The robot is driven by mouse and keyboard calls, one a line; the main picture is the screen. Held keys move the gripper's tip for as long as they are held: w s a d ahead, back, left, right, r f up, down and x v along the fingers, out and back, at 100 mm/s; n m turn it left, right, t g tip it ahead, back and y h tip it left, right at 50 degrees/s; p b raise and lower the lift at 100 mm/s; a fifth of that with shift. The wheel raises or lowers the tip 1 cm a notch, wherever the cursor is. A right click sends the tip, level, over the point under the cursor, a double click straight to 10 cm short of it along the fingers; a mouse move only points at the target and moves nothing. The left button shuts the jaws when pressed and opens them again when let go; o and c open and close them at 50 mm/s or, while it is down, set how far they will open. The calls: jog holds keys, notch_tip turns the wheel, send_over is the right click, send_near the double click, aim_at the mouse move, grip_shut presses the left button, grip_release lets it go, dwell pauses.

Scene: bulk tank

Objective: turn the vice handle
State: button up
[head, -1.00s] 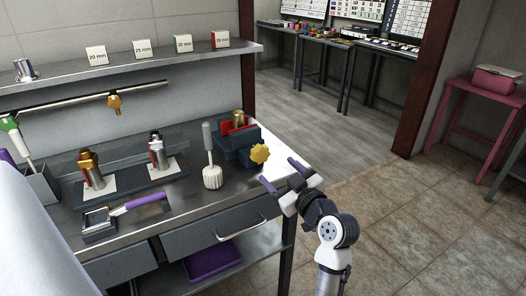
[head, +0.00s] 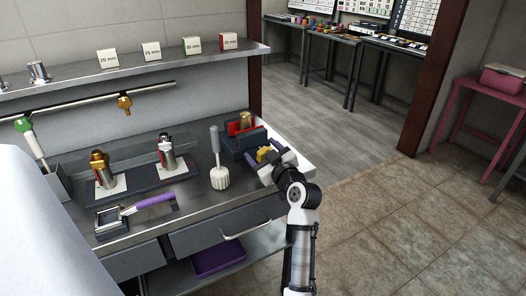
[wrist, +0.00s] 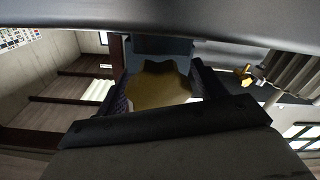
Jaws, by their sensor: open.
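The vice (head: 240,138) is a dark blue-grey block with red jaw faces, at the right end of the steel bench. A brass cylinder (head: 245,120) stands in it. Its yellow lobed handle (head: 263,154) faces right, partly hidden by my gripper (head: 269,167). In the wrist view the handle (wrist: 158,86) shows as a dark yellow lobed knob in front of the vice body (wrist: 160,47). My gripper (wrist: 160,88) is open, with one finger on each side of the handle. I cannot tell whether the fingers touch it.
A white ribbed brush-like tool (head: 219,175) stands left of the vice. Two metal fittings on white plates, one of them (head: 167,155), and a purple-handled tool (head: 150,202) lie further left. A shelf (head: 150,68) runs above. The floor (head: 375,210) to the right is clear.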

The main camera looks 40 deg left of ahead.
jog(key=shift+c, duration=0.3)
jog(key=c, duration=0.9)
jog(key=shift+m, duration=0.4)
jog(key=m, duration=0.2)
jog(key=shift+m, duration=0.4)
jog(key=m+p, duration=0.1)
jog(key=m, duration=0.2)
jog(key=shift+w+d+r, duration=0.1)
jog(key=shift+w+m+p, duration=0.1)
jog(key=shift+m+p, duration=0.65)
jog(key=shift+m, duration=1.15)
jog(key=shift+f+m, duration=0.3)
jog(key=shift+f, duration=0.05)
